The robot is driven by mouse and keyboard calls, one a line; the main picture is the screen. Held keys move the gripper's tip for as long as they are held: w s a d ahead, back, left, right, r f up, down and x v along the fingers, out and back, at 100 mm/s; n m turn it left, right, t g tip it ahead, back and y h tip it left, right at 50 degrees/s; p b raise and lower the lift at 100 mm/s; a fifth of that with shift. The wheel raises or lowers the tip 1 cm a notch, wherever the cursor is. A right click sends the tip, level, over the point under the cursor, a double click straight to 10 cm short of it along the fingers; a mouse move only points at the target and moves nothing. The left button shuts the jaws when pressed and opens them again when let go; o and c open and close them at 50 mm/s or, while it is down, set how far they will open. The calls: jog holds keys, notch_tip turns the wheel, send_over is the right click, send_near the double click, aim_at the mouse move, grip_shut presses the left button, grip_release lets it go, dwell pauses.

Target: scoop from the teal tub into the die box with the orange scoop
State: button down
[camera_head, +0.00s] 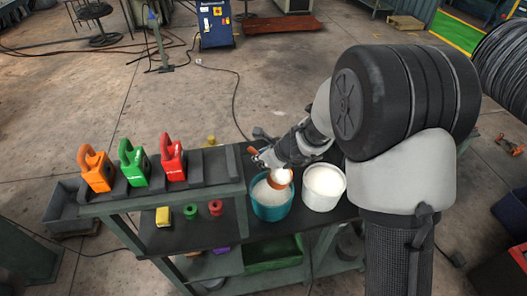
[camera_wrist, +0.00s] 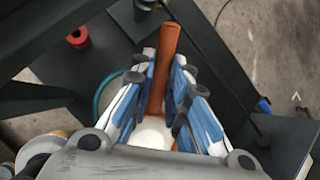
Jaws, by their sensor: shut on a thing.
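The teal tub (camera_head: 272,211) stands on the bench's dark worktop and holds white grainy material. The orange scoop (camera_head: 291,179) is at the tub's back right, over its mouth, with white material in its bowl. I cannot tell whether the bowl touches the material below. My gripper (camera_head: 272,156) is shut on the scoop's handle. In the wrist view, the orange handle (camera_wrist: 165,75) lies between the fingers of my gripper (camera_wrist: 164,60), and white shows below it. A bit of teal rim (camera_wrist: 98,100) shows at left. I cannot make out which thing is the die box.
A white tub (camera_head: 324,195) stands close to the right of the teal tub. Orange (camera_head: 95,168), green (camera_head: 133,163) and red (camera_head: 172,158) handled blocks stand on a raised rail at left. A yellow block (camera_head: 163,217) and rings lie below. A green tray (camera_head: 272,254) sits on the lower shelf.

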jog(key=shift+r+g+h+p, duration=0.4)
jog(key=shift+h+p, duration=0.2)
jog(key=shift+p, duration=2.6)
jog(key=shift+f, duration=0.25)
notch_tip(320, 180, up, 7)
jog(key=p, duration=0.6)
jog(key=shift+f, duration=0.2)
